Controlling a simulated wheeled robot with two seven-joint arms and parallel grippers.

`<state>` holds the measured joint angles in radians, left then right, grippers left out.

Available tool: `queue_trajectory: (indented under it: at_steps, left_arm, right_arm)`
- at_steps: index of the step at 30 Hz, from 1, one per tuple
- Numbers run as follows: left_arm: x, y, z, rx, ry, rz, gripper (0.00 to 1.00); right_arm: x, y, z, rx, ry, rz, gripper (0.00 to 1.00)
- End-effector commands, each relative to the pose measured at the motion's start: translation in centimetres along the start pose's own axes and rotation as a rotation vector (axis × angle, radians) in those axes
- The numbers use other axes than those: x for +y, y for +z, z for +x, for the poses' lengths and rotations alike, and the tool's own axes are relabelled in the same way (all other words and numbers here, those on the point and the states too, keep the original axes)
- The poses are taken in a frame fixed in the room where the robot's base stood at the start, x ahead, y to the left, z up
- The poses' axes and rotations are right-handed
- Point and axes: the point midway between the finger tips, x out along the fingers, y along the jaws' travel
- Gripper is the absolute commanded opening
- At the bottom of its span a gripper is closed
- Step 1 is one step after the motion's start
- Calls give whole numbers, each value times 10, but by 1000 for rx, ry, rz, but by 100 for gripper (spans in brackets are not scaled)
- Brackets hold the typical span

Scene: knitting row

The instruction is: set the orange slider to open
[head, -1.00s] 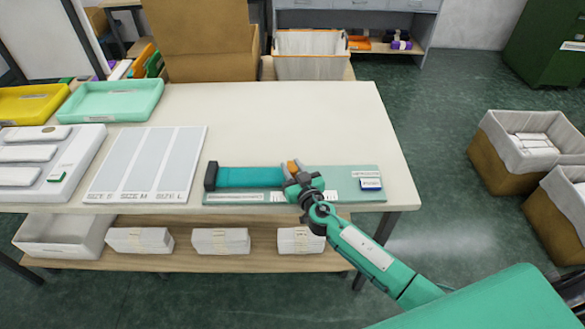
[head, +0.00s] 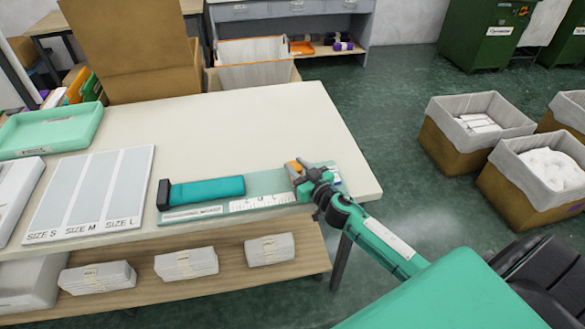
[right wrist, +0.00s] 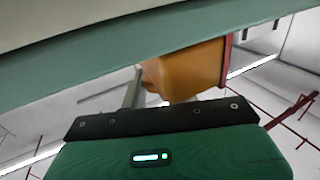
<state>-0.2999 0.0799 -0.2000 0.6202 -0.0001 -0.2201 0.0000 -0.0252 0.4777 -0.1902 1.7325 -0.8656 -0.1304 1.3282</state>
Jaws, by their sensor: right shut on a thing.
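The orange slider (head: 292,166) sits near the right end of a pale green gauge board (head: 262,182) at the table's front edge. My right gripper (head: 302,172) is shut on it and hides part of it. In the right wrist view the slider shows as an orange block (right wrist: 190,72) beside a grey finger. A teal strip (head: 208,189) lies on the board against a black end block (head: 163,194). A white ruler scale (head: 262,202) is bare between strip and slider. The labels at the board's right end are mostly hidden by my gripper. My left gripper is out of view.
A size chart (head: 92,195) and a mint tray (head: 50,130) lie to the left. The pale table top (head: 220,125) behind the board is clear. White stacks lie on the shelf (head: 220,280) below. Lined bins (head: 450,150) stand on the floor at right.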

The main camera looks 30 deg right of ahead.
Motion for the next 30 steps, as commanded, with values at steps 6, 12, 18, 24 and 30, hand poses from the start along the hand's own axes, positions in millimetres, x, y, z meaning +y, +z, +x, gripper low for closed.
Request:
queue_trajectory:
  at_steps: [6, 12, 18, 24, 30]
  left_arm:
    - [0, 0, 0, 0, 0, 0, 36]
    - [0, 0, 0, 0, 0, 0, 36]
    - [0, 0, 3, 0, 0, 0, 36]
    - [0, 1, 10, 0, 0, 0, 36]
    - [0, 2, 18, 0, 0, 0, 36]
  right_arm:
    - [3, 1, 0, -3, 6, -2, 50]
    - [2, 1, 0, -2, 4, -2, 50]
    - [1, 3, -12, -3, 3, -2, 50]
    - [1, 4, -44, -4, 4, 0, 50]
    - [2, 4, -78, -4, 5, 0, 50]
